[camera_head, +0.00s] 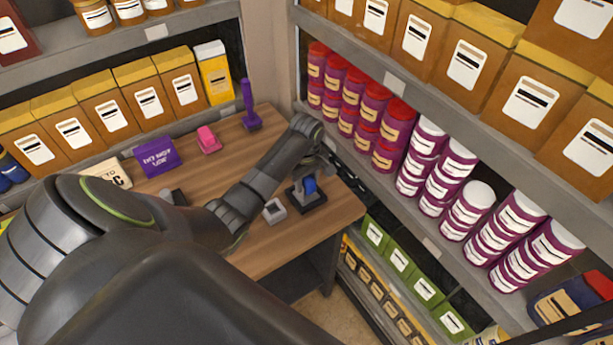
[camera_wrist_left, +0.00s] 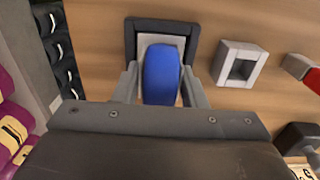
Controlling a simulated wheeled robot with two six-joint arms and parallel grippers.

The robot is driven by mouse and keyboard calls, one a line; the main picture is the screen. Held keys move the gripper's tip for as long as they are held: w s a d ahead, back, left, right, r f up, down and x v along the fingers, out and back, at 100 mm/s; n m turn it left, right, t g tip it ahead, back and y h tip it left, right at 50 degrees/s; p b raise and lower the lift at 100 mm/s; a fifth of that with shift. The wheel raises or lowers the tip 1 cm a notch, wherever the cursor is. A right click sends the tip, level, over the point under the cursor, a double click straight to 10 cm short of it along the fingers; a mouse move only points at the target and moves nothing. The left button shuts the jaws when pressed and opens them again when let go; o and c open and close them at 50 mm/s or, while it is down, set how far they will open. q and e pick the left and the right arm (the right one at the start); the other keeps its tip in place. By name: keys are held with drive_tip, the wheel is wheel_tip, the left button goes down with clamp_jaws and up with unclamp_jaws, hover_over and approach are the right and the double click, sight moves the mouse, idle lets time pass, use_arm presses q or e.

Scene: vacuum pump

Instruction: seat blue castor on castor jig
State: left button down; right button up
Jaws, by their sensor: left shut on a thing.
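The blue castor (camera_head: 310,186) is between the fingers of my left gripper (camera_head: 316,176), over the wooden table. In the left wrist view the blue castor (camera_wrist_left: 161,74) sits between both fingers of the left gripper (camera_wrist_left: 160,88), which is shut on it. Below it is a dark square frame with a pale inner plate, which looks like the castor jig (camera_wrist_left: 194,34); it also shows in the head view (camera_head: 293,197). The castor lines up over the pale plate; whether it touches cannot be told. My right gripper is not in view.
A grey square block with an opening (camera_head: 275,210) stands beside the jig. A pink object (camera_head: 208,140), a purple upright tool (camera_head: 248,106) and a purple sign (camera_head: 157,157) stand farther back. Shelves with red-lidded tubs (camera_head: 391,134) border the table's right side.

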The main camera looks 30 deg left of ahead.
use_arm(q)
drive_tip(key=c, duration=0.9)
unclamp_jaws()
drive_tip(key=shift+o, duration=0.5)
drive_tip(key=shift+r, duration=4.55)
drive_tip(key=shift+f, duration=0.1)
